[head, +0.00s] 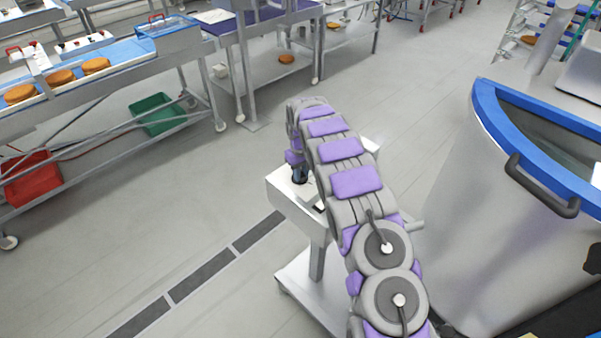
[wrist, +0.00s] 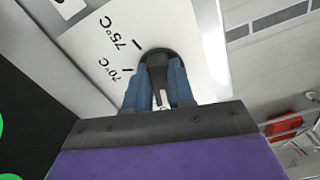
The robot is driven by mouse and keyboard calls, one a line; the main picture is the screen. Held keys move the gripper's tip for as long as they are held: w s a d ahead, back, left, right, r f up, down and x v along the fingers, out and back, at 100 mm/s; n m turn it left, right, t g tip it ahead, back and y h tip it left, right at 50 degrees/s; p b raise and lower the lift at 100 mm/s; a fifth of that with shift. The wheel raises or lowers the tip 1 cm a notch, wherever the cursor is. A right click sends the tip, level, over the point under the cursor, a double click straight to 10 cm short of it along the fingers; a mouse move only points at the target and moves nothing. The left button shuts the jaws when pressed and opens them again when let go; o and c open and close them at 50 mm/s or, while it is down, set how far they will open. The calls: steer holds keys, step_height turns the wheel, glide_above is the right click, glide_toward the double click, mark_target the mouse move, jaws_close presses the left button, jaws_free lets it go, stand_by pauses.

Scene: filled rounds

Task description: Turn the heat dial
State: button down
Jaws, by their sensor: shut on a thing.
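The heat dial (wrist: 156,58) is a black knob on a white panel (wrist: 85,42), seen in the wrist view. Marks for 70°C and 75°C are printed on the panel beside it. My gripper (wrist: 158,88) has its two blue fingers on either side of the dial's black grip and is shut on it. The dial's pointer direction cannot be told, as the fingers cover part of it. In the head view, my arm reaches down to a white box on a stand (head: 284,194), and my gripper (head: 299,176) is partly hidden behind the arm.
A large steel vat with a blue rim (head: 487,98) and black handle (head: 540,188) stands close on the right. A conveyor with brown rounds (head: 60,77) is at the left, with a green crate (head: 158,115) and red crate (head: 30,180) below. The floor between is clear.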

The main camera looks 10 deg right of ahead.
steer(key=shift+r, duration=0.1)
stand_by(0.3)
steer(key=c, duration=1)
jaws_free()
steer(key=shift+o, duration=0.2)
step_height(320, 180, up, 17)
steer(key=shift+r, duration=0.1)
